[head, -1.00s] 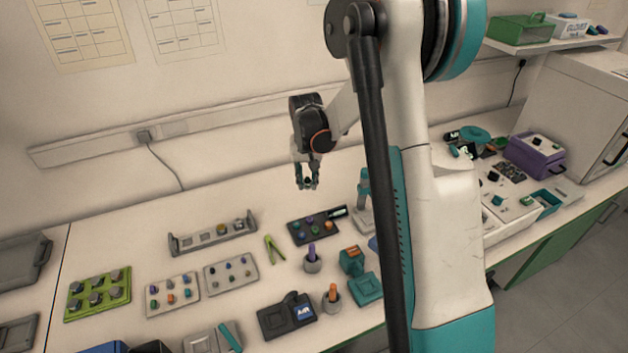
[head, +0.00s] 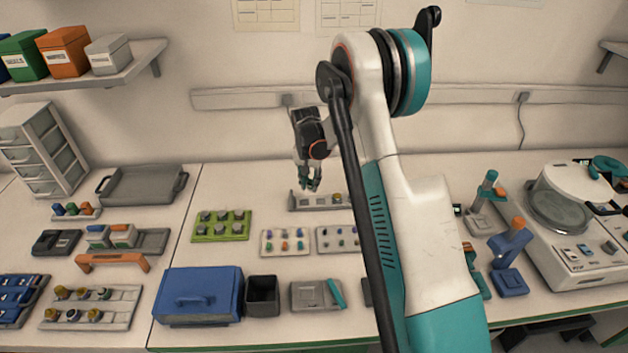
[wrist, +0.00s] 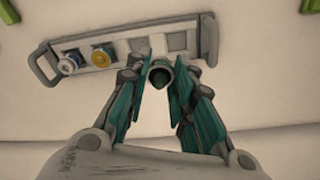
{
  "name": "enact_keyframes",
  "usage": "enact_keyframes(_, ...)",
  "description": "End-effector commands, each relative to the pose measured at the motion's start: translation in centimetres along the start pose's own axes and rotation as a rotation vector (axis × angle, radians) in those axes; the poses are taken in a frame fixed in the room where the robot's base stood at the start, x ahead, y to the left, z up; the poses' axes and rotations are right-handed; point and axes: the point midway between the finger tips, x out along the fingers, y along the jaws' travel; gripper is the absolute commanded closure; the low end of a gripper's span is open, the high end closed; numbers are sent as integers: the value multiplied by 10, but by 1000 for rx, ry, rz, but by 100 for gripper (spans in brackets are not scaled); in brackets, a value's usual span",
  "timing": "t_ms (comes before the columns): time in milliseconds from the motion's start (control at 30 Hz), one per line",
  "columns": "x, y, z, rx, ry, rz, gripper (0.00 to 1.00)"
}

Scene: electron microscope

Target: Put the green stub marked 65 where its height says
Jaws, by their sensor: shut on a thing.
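My gripper (head: 310,184) is shut on a small round green stub (wrist: 160,77), seen nearly end-on between the fingertips in the wrist view. No number is readable on it. The gripper is above a long grey rack with end handles (head: 296,206), which also shows in the wrist view (wrist: 88,67). The rack has a row of square places. Two at the left in the wrist view hold a white-and-blue piece (wrist: 69,63) and a yellow piece (wrist: 101,55). Bare squares (wrist: 176,41) lie just beyond the stub. I cannot tell the gap between stub and rack.
A green tray of grey pieces (head: 222,237) and pale trays of small coloured pieces (head: 286,252) stand in front of the rack. A blue box (head: 198,318) and black bin (head: 262,310) are nearer. The bench behind the rack is clear. My arm hides part of the bench.

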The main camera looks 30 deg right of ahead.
Motion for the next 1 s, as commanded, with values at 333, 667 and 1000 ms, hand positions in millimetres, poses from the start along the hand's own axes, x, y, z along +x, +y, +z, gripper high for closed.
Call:
enact_keyframes(333,11,-5,-2,17,1,2,100)
enact_keyframes(667,37,-5,2,17,1,2,100)
enact_keyframes(1000,58,-5,4,16,1,2,100)
